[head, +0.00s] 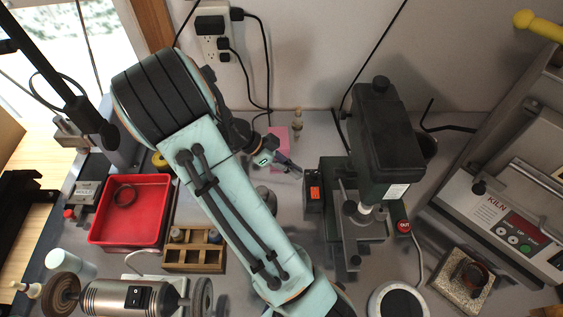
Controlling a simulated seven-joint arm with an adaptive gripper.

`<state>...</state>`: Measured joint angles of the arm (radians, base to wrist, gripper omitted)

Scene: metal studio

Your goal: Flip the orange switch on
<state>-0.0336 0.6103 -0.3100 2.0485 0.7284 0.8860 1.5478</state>
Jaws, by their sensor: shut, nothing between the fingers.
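The orange switch (314,193) is on the side of a black box (313,212) at the left of the dark green drill press (378,125). It is small in the picture, and I cannot tell its position. My gripper (298,170) is shut and empty. Its tips point right and lie just up and left of the switch in the picture, close to the black box. I cannot tell whether they touch it.
A red tray (99,228), a wooden holder (192,260) and a bench grinder (128,298) stand at the left. A round white plate (398,304), a red button (404,226) and a kiln (500,215) are at the right. A pink block (277,138) lies behind my gripper.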

